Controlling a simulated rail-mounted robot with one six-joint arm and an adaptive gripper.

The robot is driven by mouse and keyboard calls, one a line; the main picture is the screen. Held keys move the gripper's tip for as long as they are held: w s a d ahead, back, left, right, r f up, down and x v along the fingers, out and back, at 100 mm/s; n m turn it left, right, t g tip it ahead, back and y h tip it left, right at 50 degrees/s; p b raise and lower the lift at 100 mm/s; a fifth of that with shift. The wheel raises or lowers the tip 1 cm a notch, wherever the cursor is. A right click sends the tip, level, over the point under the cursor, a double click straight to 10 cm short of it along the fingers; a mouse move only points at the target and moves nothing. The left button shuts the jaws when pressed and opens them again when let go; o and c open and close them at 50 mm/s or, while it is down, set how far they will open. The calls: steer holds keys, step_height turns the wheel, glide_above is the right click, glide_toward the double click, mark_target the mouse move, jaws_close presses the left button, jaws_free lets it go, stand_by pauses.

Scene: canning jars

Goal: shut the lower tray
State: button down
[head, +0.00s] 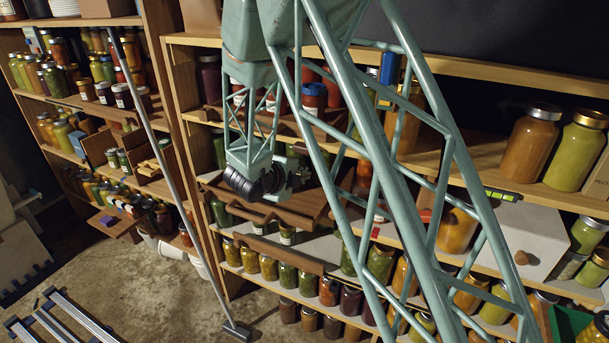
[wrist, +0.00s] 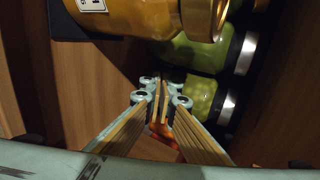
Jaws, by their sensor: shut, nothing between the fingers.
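A wooden tray (head: 300,204) with a notched front juts out from the middle shelf bay in the head view, just below my gripper (head: 296,178). A second wooden tray front (head: 270,250) shows lower down, above a row of jars. I cannot tell for sure which one is the lower tray. In the wrist view my gripper (wrist: 163,112) is shut and empty, its fingertips together. It points toward green jars (wrist: 205,95) lying sideways in the picture. I cannot tell whether the fingertips touch anything; my arm hides part of the bay in the head view.
Jars crowd the shelves around the bay, including large ones (head: 532,143) at the right. In the wrist view an orange jar (wrist: 150,22) is close above the fingers, with wooden panels (wrist: 30,75) at the left. A grey pole (head: 165,165) leans at the left; the floor (head: 150,295) has open room.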

mark_target(300, 196)
steer(key=s, duration=0.1)
steer(key=s+a+b, duration=0.1)
steer(key=shift+s+a, duration=0.3)
steer(key=shift+s, duration=0.1)
steer(key=p+v, duration=0.2)
steer(key=v, duration=0.7)
steer(key=shift+s+r, duration=0.25)
steer(key=shift+a, duration=0.15)
